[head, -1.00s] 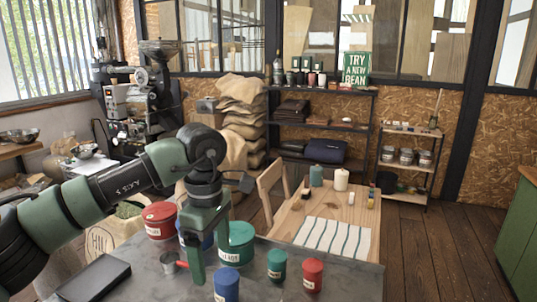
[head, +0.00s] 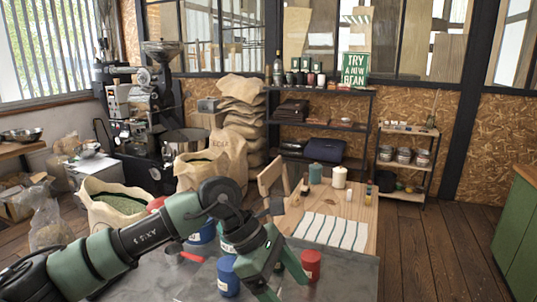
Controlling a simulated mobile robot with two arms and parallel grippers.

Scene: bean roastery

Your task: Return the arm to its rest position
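My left arm comes in from the left and reaches across the grey table (head: 340,285). Its gripper (head: 281,278) hangs over the table's front right, fingers spread apart, with no held object visible. A small red canister (head: 311,265) stands just right of it and a small blue canister (head: 228,277) just left. The small green canister is hidden behind the gripper. Large blue (head: 202,233) and green (head: 226,246) canisters are partly covered by my arm; only the top of a large red one (head: 155,204) shows. My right gripper is not in view.
A red-handled scoop (head: 190,257) lies on the table behind my forearm. Behind stands a wooden table (head: 359,207) with a striped cloth (head: 331,232) and candles. Sacks of beans (head: 113,207) and a roaster (head: 150,120) are at the left. The floor at right is clear.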

